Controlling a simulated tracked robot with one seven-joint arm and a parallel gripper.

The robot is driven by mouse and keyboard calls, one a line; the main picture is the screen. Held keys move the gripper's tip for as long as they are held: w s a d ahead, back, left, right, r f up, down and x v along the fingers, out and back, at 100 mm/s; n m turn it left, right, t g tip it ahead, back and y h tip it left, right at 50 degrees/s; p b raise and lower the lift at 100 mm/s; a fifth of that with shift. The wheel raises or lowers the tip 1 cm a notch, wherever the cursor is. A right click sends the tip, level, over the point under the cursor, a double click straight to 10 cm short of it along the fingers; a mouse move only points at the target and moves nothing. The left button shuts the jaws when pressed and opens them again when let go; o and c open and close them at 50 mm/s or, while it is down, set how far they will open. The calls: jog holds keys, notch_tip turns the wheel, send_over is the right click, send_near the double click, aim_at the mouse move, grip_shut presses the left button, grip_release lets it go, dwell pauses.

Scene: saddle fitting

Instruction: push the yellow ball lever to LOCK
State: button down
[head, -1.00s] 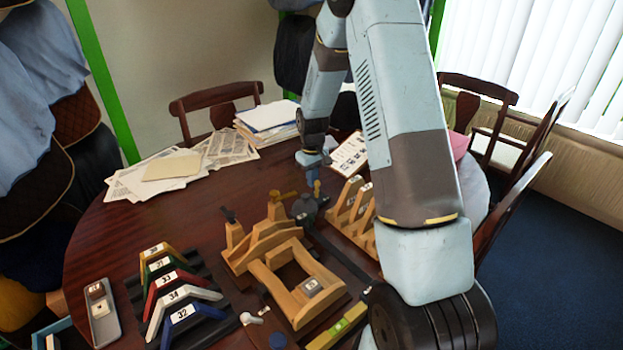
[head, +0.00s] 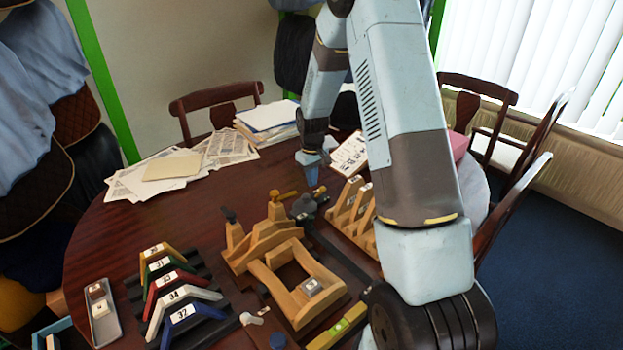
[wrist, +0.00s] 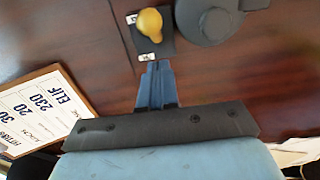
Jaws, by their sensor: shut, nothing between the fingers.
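The yellow ball lever (wrist: 149,21) shows at the top of the wrist view, over a dark plate (wrist: 166,46) with two small white labels whose words I cannot read. My gripper (wrist: 157,64) is shut and empty. Its blue fingertips are just below the plate's lower label in that view, apart from the ball. In the head view my gripper (head: 312,183) points down at the far side of the wooden saddle fixture (head: 285,240), beside a dark round part (head: 304,207).
A rack of coloured numbered pieces (head: 175,300) stands left of the fixture, and a wooden slotted rack (head: 350,212) stands right. A printed board (wrist: 38,108) lies left in the wrist view. Papers (head: 185,165) lie at the back left. Bare table lies between.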

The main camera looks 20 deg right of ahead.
jog(key=shift+r, duration=0.1)
notch_tip(320, 180, up, 7)
dwell(0.9)
jog(key=s+r+m+t, duration=0.1)
jog(key=s+r, duration=0.6)
jog(key=r, duration=0.3)
jog(key=s+r+m+t, duration=0.1)
jog(key=s+r+t, duration=0.1)
jog(key=s+r, duration=0.7)
jog(key=s+r+m+t, duration=0.1)
jog(key=s+r, duration=0.2)
jog(key=s, duration=0.6)
jog(key=s+r+m+t, duration=0.1)
jog(key=s+r, duration=0.3)
jog(key=s, duration=0.6)
jog(key=shift+a+m+t, duration=0.3)
jog(key=shift+a, duration=0.1)
